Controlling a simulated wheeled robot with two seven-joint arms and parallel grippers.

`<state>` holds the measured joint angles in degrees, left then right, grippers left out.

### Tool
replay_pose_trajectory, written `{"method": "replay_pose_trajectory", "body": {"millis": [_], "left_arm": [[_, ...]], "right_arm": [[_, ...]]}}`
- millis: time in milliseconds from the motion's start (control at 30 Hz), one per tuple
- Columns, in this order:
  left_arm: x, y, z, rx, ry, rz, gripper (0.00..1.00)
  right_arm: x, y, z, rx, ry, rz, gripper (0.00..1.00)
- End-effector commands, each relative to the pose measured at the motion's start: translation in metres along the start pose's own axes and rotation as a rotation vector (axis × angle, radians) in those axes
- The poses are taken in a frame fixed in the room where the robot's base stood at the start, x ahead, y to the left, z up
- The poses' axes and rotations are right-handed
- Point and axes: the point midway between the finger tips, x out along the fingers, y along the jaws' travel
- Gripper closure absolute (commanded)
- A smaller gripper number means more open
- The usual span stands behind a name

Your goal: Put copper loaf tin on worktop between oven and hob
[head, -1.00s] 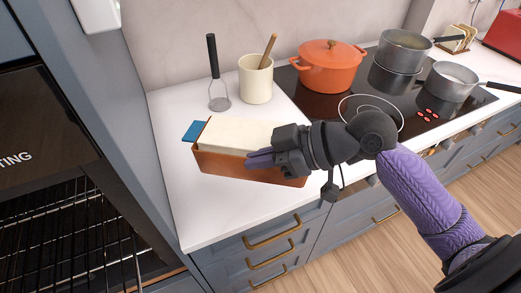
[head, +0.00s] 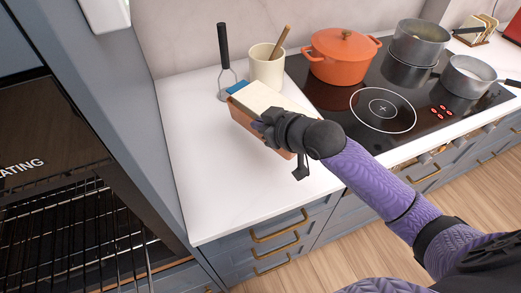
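The copper loaf tin (head: 241,117) is over the white worktop (head: 205,190), between the oven and the hob. It has a cream top surface and a blue piece at its far left end. It lies at a slant, its near end towards the lower right. My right gripper (head: 263,127) is shut on the tin's near side and hides part of it. I cannot tell whether the tin's base touches the worktop. The oven (head: 75,215) is open at the left, with wire racks. The black hob (head: 420,112) is at the right. My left gripper is not in view.
A cream utensil pot (head: 267,68) and a potato masher (head: 224,55) stand close behind the tin. An orange casserole (head: 341,58) and grey pans (head: 419,45) stand on the hob. The worktop's front left part is clear.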

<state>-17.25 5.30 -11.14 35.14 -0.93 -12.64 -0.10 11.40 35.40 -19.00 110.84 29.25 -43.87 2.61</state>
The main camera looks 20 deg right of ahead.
Motion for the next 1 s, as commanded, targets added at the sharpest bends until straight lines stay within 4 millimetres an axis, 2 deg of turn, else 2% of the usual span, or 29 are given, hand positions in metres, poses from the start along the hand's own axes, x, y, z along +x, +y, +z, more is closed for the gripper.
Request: {"method": "replay_pose_trajectory", "body": {"millis": [33,100,267,433,767,800,933,1000], "left_arm": [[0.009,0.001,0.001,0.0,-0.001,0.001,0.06],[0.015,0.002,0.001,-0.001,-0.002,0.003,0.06],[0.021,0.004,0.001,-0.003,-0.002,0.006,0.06],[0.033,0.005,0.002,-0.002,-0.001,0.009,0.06],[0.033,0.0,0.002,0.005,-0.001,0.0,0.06],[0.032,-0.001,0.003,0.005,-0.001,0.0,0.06],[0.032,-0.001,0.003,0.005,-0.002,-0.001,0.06],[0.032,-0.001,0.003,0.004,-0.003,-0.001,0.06]], "right_arm": [[0.009,-0.002,0.016,0.002,-0.003,0.0,1.0],[0.016,-0.004,0.03,0.001,-0.003,0.0,1.0],[0.025,-0.006,0.046,0.0,0.0,0.0,1.0],[0.039,-0.009,0.073,0.0,-0.003,-0.001,1.0],[0.041,-0.009,0.076,-0.002,0.0,0.0,1.0],[0.041,-0.01,0.076,-0.001,-0.004,-0.001,0.89],[0.04,-0.01,0.076,-0.001,-0.003,-0.001,0.62],[0.04,-0.009,0.076,-0.001,-0.003,-0.001,0.6]]}}
